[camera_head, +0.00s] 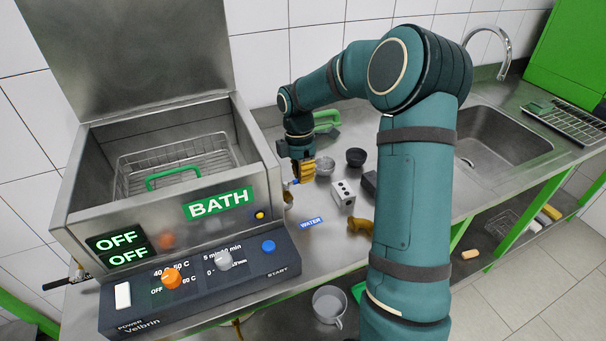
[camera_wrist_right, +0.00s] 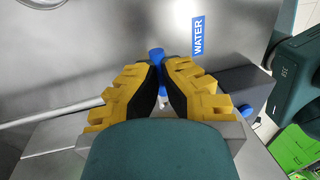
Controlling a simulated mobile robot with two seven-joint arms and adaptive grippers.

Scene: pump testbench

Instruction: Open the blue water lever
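A blue part also shows lower in the gap. In the head view my right gripper (camera_head: 302,172) is at the right side of the steel bath (camera_head: 75,212), mostly side-on. My left gripper is not in view.
The control panel (camera_head: 205,278) with orange, grey and blue knobs fronts the bath. Small dark bowls (camera_head: 356,157), a white block (camera_head: 343,195) and a brown figure (camera_head: 361,222) stand right of my gripper. A sink (camera_head: 500,137) is at right.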

